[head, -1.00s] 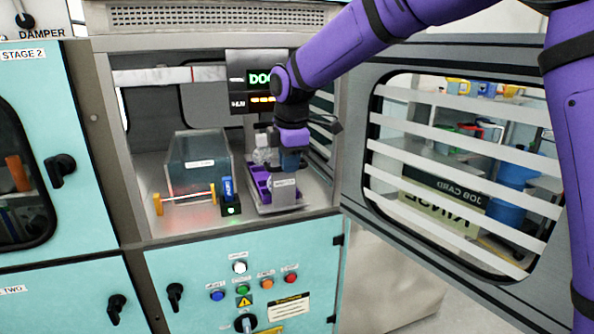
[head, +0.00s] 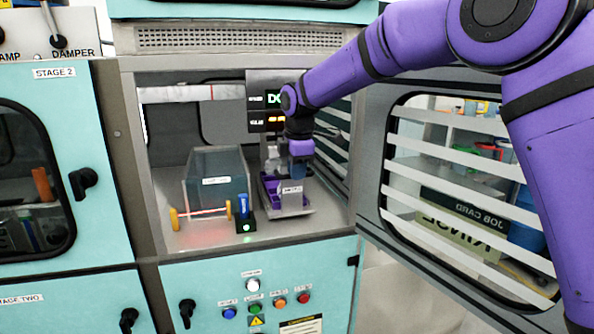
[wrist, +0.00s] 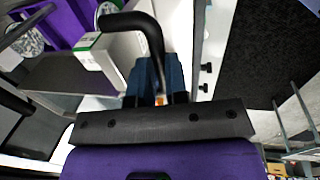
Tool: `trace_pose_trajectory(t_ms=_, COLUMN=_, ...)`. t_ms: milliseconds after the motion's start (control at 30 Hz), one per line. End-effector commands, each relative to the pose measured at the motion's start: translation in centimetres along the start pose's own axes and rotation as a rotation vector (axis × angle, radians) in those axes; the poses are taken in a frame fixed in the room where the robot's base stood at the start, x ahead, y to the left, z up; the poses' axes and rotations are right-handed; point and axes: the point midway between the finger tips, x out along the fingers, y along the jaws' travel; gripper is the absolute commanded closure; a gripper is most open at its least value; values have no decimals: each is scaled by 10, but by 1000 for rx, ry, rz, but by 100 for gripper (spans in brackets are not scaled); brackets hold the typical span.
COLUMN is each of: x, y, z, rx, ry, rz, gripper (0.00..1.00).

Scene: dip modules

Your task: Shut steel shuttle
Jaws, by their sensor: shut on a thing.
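The steel shuttle (head: 292,203) stands inside the open cabinet, right of the glass box, with purple parts (head: 268,190) on it and a labelled front plate. My gripper (head: 298,176) reaches down over it from the upper right. In the wrist view my gripper's blue fingers (wrist: 157,82) are shut around the end of a black curved handle (wrist: 150,22). The handle joins a pale block with a green-edged label (wrist: 108,55). Purple parts (wrist: 68,22) show beyond it. The fingertips are partly hidden in both views.
A glass box (head: 217,180), a red-lit rod between yellow discs (head: 203,213) and a blue bottle (head: 243,207) stand left of the shuttle. A display (head: 268,110) hangs behind, partly covered by my arm. The slatted door (head: 460,190) stands open at right.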

Motion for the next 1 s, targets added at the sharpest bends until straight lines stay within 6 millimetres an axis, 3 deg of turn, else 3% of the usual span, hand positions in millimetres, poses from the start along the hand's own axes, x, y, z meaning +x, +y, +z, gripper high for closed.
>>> trace_pose_trajectory(t_ms=67, x=-1, y=0, z=0, rx=0, ry=0, rz=3, gripper=100)
trace_pose_trajectory(t_ms=100, x=-1, y=0, z=0, rx=0, ry=0, rz=3, gripper=81)
trace_pose_trajectory(t_ms=200, x=-1, y=0, z=0, rx=0, ry=0, rz=2, gripper=60)
trace_pose_trajectory(t_ms=633, x=-3, y=-9, z=0, rx=-1, ry=0, rz=2, gripper=60)
trace_pose_trajectory(t_ms=1000, x=-13, y=-67, z=-2, rx=-1, ry=0, rz=0, gripper=60)
